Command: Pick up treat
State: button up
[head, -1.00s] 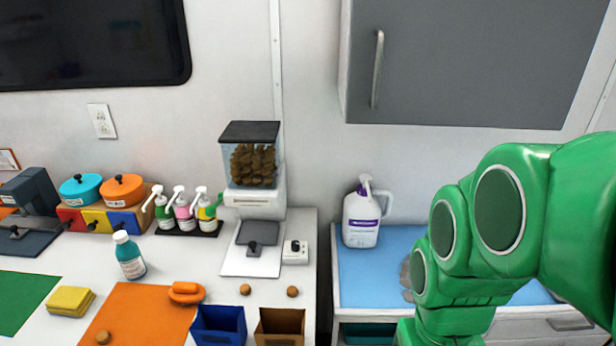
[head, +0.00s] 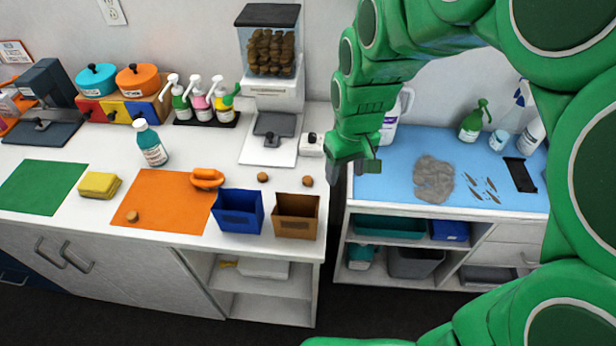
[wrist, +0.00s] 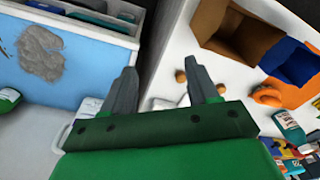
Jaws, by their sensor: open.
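Two small round brown treats lie on the white counter: one (head: 263,177) beside the orange ring-shaped object, the other (head: 307,181) behind the brown bin. A third brown treat (head: 132,216) lies on the orange mat (head: 172,204). A clear dispenser (head: 270,50) holds many brown pieces. My gripper (head: 354,172) is open and empty, above the counter's right edge, right of the treats. In the wrist view my gripper (wrist: 163,78) has its fingers apart; one treat (wrist: 181,76) shows near the right fingertip and another (wrist: 220,89) just beyond it.
A blue bin (head: 238,212) and a brown bin (head: 297,216) stand at the counter's front edge. An orange ring-shaped object (head: 207,179) and a white block with a knob (head: 311,145) are near the treats. A blue-topped table (head: 385,180) stands right, across a gap.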

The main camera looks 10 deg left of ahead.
jog(key=n, duration=0.2)
send_near(308, 179)
jog(key=shift+t, duration=0.3)
jog(key=shift+w+a+f, duration=0.1)
jog(key=shift+f, duration=2.05)
jog(key=shift+w+a+f, duration=0.1)
jog(key=shift+f, duration=2.05)
jog(key=shift+y, duration=0.3)
grip_shut()
